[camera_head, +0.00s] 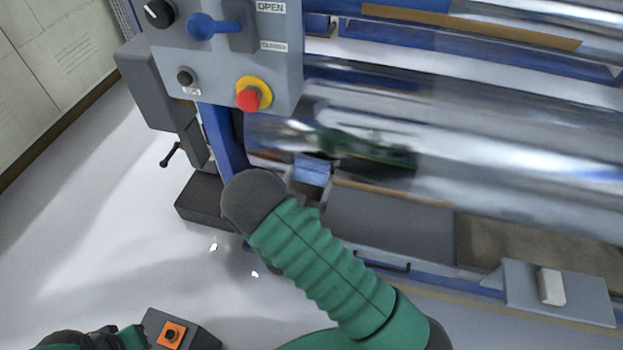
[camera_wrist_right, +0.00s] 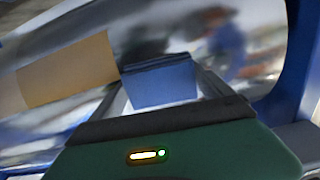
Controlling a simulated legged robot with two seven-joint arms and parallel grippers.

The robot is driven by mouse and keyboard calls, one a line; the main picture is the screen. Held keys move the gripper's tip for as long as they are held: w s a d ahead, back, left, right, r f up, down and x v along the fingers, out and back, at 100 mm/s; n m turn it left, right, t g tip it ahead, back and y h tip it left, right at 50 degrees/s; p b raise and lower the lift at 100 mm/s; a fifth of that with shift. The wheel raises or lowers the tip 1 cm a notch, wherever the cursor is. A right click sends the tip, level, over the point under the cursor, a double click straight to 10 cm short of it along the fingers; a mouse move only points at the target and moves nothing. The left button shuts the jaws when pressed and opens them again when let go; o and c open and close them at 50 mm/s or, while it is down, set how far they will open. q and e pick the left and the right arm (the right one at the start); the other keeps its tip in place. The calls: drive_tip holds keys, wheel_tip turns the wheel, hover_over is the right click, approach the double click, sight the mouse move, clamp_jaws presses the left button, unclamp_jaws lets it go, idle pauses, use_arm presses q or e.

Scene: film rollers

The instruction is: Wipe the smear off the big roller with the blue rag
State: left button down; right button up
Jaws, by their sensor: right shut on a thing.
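The big roller (camera_head: 480,140) is a shiny metal cylinder running across the right half of the head view. My right gripper (camera_head: 309,181) is at its left part, behind my green forearm. It is shut on the blue rag (camera_head: 314,168), which also shows between the fingers in the right wrist view (camera_wrist_right: 160,84). The rag is close to the roller surface; I cannot tell whether it touches. Dark and green blurs on the roller look like reflections; I cannot make out the smear.
A grey control panel (camera_head: 222,70) with a red stop button (camera_head: 249,97) stands left of the roller. A blue frame post (camera_head: 222,140) is by the roller's left end. White floor is open at left.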

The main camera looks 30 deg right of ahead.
drive_tip(key=v, duration=0.6)
drive_tip(key=shift+p, duration=0.3)
drive_tip(key=shift+v, duration=1.5)
